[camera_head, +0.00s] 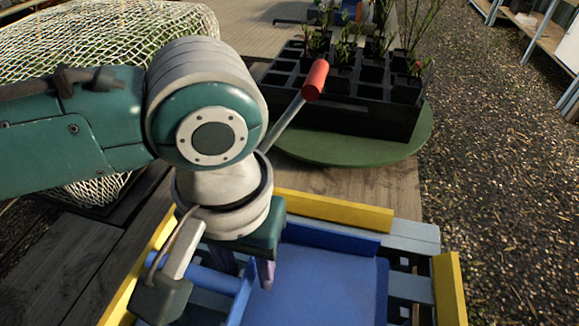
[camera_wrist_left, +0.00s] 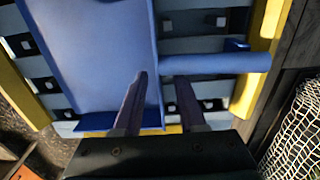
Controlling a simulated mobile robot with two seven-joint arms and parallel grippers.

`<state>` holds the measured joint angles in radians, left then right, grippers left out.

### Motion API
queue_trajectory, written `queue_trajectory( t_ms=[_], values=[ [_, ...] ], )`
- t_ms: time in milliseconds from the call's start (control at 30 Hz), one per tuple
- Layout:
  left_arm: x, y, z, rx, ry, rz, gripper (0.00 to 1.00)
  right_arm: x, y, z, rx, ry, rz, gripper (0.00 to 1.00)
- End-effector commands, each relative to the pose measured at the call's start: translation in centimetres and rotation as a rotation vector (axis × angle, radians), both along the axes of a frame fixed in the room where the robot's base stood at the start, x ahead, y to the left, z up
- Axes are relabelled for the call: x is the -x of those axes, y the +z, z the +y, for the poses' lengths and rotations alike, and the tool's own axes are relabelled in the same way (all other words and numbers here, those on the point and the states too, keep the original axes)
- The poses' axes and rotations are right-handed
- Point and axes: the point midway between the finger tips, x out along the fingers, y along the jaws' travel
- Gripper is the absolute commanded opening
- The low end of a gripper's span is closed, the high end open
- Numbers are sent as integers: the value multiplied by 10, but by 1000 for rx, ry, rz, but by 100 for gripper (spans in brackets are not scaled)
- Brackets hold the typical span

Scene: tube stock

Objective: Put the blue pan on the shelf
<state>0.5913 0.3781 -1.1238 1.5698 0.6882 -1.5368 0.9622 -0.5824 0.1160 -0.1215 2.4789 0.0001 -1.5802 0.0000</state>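The blue pan (camera_head: 325,285) lies flat on a grey-blue slatted rack with yellow edge boards (camera_head: 325,210). Its round blue handle (camera_head: 205,275) points left in the head view, and right in the left wrist view (camera_wrist_left: 215,63). My left gripper (camera_head: 245,268) points down over the pan's handle side. My right gripper is not in view.
A black plant tray (camera_head: 345,115) with seedlings stands on a green round board (camera_head: 400,150). A red-handled tool (camera_head: 313,80) leans by it. A netted bundle (camera_head: 100,40) is at the left. Grey shelving (camera_head: 545,40) stands upper right across open gravel (camera_head: 500,170).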

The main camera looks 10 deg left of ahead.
Motion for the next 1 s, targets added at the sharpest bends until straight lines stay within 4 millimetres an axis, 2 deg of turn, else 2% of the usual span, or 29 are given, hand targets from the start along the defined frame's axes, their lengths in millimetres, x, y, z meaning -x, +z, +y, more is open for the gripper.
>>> queue_trajectory(
  t_ms=[100, 300, 667, 1000],
  values=[
    [0, -9, 0, 1, 0, -1, 40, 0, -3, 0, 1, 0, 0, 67],
    [0, -8, 0, 1, -1, -1, 40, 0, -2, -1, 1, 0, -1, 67],
    [0, -8, 0, 1, -1, -2, 0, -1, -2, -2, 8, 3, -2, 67],
    [0, -8, 0, 1, -1, -2, 0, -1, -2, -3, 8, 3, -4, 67]
  ],
)
